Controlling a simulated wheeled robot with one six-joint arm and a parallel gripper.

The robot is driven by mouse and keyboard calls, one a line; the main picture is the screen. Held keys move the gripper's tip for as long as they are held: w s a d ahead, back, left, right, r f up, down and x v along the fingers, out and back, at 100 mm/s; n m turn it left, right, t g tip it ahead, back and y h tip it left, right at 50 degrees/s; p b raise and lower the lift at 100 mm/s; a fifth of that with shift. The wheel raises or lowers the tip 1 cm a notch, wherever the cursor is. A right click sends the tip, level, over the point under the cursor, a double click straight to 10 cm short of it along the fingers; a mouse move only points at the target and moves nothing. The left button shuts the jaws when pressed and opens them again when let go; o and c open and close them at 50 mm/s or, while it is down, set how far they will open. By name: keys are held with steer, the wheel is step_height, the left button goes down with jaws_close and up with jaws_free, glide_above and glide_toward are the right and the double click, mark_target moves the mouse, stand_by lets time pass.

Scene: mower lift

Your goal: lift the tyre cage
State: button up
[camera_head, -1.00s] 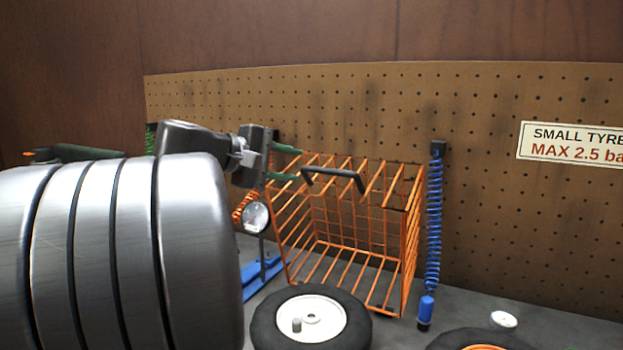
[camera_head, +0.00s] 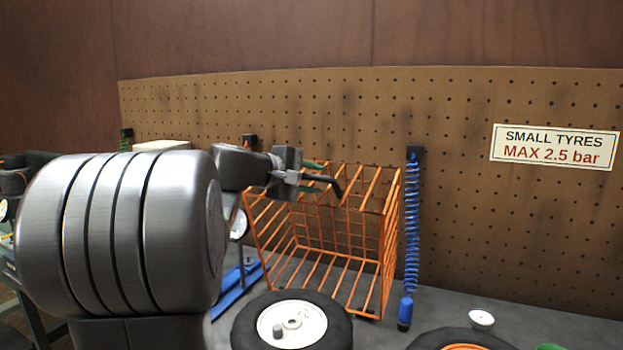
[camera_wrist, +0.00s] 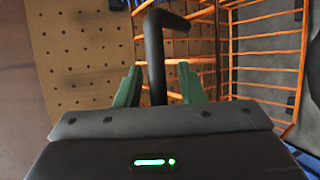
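The tyre cage (camera_head: 385,245) is an orange wire cage standing on the grey bench behind a small tyre. Its black bar handle (camera_head: 338,187) is on top, and my gripper has reached its left end. My gripper (camera_head: 314,172) has green fingers and partly hides that end of the handle. In the wrist view, the handle (camera_wrist: 154,55) runs between the two green fingers (camera_wrist: 160,86), with a gap on each side. The fingers are open and not closed on it. The cage's orange wires (camera_wrist: 265,52) show beyond, to the right.
A black tyre with a white hub (camera_head: 292,322) lies in front of the cage, with another tyre (camera_head: 462,338) to its right. A coiled blue hose (camera_head: 411,230) hangs close to the cage's right side. A pegboard (camera_head: 460,220) stands behind.

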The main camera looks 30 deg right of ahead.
jaws_close()
steer(key=shift+a+f, duration=0.1)
steer(key=shift+s+a+f+b, duration=0.35)
steer(key=shift+a+b, duration=0.05)
steer(key=shift+b, duration=0.85)
steer(key=shift+m+t+h, duration=0.3)
steer(key=shift+t+h, duration=0.1)
steer(key=shift+h, duration=0.3)
steer(key=s+a+b, duration=0.1)
steer(key=b, duration=0.2)
steer(key=s+a+f+b, duration=0.1)
steer(key=s+a+b, duration=0.1)
steer(key=b, duration=0.1)
steer(key=shift+a, duration=0.3)
